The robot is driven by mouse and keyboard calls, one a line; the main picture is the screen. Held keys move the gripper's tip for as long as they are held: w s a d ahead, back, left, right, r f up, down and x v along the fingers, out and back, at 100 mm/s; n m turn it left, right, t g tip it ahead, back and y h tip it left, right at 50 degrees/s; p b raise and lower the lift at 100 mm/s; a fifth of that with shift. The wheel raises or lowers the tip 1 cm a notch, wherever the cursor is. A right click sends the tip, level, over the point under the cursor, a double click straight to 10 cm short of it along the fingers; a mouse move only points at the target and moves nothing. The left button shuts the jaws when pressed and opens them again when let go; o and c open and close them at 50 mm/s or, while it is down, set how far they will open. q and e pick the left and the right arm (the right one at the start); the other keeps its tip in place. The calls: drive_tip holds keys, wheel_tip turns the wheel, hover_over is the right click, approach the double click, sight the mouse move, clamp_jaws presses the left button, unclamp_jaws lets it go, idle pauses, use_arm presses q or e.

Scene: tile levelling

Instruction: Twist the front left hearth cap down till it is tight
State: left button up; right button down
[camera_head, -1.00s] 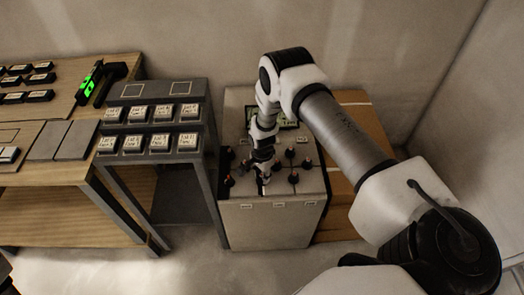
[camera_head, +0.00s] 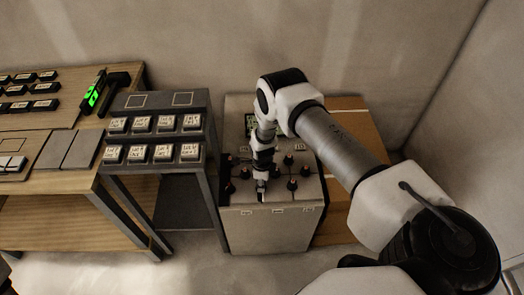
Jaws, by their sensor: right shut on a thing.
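The pale box-shaped hearth unit (camera_head: 266,228) stands in the middle, with several black caps on its top. My right gripper (camera_head: 262,190) points down at the front of that top, with its fingers closed. The cap between the fingers, at the front left hearth place, is mostly hidden by them, so I cannot see how tight it is. Another black cap (camera_head: 292,184) stands to the right of the fingers, and one more (camera_head: 229,188) sits at the unit's left edge. My left gripper is not in view.
A grey stand (camera_head: 185,105) with rows of labelled blocks is just left of the unit. A wooden bench (camera_head: 65,185) with a green-lit device (camera_head: 94,94) is further left. A cardboard box (camera_head: 350,125) stands behind my right arm, near the wall.

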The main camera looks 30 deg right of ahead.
drive_tip(key=m+p, duration=0.1)
drive_tip(key=m, duration=0.4)
drive_tip(key=shift+s+a, duration=0.1)
drive_tip(key=shift+m, duration=0.3)
drive_tip(key=c, duration=0.8)
unclamp_jaws()
wheel_tip(320, 180, up, 12)
drive_tip(key=shift+f, duration=0.1)
